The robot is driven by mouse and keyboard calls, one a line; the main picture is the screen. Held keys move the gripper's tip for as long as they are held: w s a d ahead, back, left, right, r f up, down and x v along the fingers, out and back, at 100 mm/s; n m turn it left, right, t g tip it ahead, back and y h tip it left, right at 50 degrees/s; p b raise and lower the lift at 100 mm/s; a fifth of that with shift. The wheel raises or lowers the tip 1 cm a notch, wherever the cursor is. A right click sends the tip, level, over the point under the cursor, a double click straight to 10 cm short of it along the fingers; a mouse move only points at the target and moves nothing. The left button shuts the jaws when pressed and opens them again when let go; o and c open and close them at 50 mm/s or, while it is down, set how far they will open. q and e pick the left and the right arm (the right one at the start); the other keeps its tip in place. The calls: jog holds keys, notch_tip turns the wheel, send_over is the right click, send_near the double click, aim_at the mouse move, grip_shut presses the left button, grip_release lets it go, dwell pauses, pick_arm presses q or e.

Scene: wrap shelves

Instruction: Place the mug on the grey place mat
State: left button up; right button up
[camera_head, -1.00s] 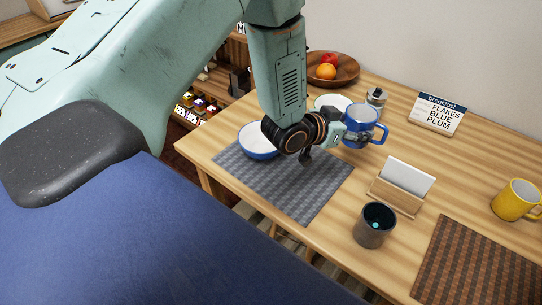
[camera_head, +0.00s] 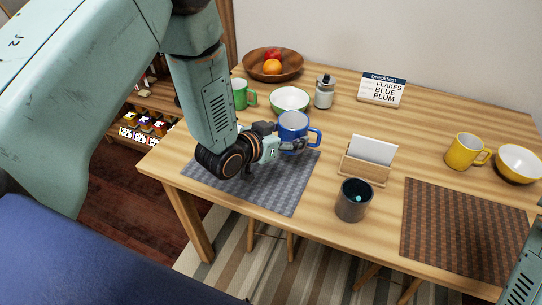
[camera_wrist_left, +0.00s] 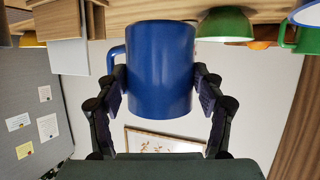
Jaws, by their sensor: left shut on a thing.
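The blue mug (camera_head: 293,127) is held by my left gripper (camera_head: 283,143), with its handle to the right in the head view. In the left wrist view the same mug (camera_wrist_left: 160,68) sits between the two fingers (camera_wrist_left: 160,92), its handle on the left. The grey place mat (camera_head: 280,192) lies at the table's left front, partly covered by my left arm. The mug shows over the mat's far right edge; its height above the table is hard to tell. My right gripper is out of view.
A green bowl (camera_head: 290,100), a green mug (camera_head: 240,93) and a bottle (camera_head: 324,92) stand behind. A card holder (camera_head: 366,162) and dark cup (camera_head: 354,201) stand right of the grey mat. A brown mat (camera_head: 463,228) and yellow mug (camera_head: 466,151) are farther right.

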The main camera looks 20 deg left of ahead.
aim_at(287, 153)
pick_arm(q)
jog(key=shift+w+f, duration=0.2)
jog(key=shift+f, duration=1)
jog(key=shift+s+d+f, duration=0.15)
jog(key=shift+s+f, duration=0.15)
jog(key=shift+f, duration=0.05)
notch_tip(287, 153, down, 2)
jog(key=shift+f+b, duration=0.25)
jog(key=shift+b, duration=0.2)
jog(key=shift+w+f, duration=0.25)
jog(key=shift+f, duration=0.15)
jog(key=shift+s+r, duration=0.1)
jog(key=shift+s, duration=0.05)
jog(key=shift+s, duration=0.1)
